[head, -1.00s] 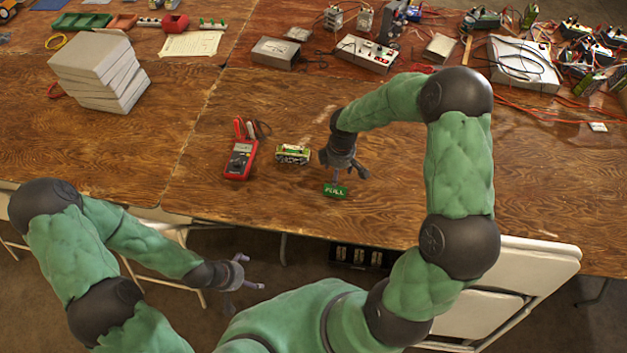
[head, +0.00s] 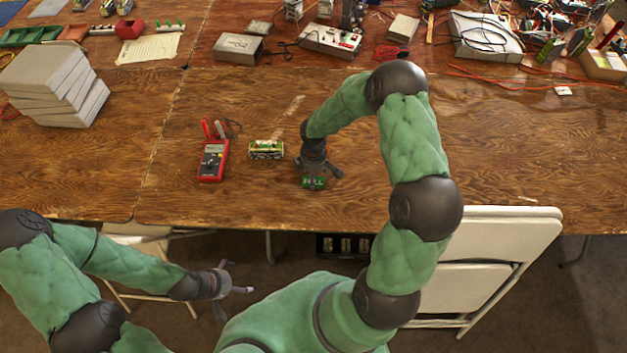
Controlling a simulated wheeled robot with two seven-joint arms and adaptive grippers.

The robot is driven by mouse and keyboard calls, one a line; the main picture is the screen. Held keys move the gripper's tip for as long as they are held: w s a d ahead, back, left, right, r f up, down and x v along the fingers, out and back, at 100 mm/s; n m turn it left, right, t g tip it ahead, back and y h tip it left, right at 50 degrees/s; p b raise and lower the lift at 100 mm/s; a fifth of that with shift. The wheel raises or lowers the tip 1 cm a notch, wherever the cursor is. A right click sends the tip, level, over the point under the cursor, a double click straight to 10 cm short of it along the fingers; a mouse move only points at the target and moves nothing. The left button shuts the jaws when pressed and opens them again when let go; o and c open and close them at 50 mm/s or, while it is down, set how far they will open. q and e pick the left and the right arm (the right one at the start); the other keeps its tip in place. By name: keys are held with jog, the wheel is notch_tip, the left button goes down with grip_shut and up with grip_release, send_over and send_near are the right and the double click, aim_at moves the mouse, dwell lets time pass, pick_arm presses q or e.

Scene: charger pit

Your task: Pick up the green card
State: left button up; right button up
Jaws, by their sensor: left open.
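The green card (head: 314,184), with pale lettering, lies on the wooden table near its front edge. My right gripper (head: 317,178) points down right over it, its fingers at the card's back edge and partly covering it. I cannot tell whether the fingers have closed or touch the card. My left gripper (head: 236,289) is open and empty. It hangs in front of the table edge, lower left of the card.
A small green-and-white device (head: 266,150) and a red multimeter (head: 212,161) lie left of the card. A stack of grey boxes (head: 52,85) stands far left. White folding chairs (head: 510,240) stand at the front right. The table right of my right arm is mostly clear.

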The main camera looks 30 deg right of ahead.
jog(key=shift+f, duration=0.4)
jog(key=c, duration=0.8)
jog(key=shift+r, duration=0.15)
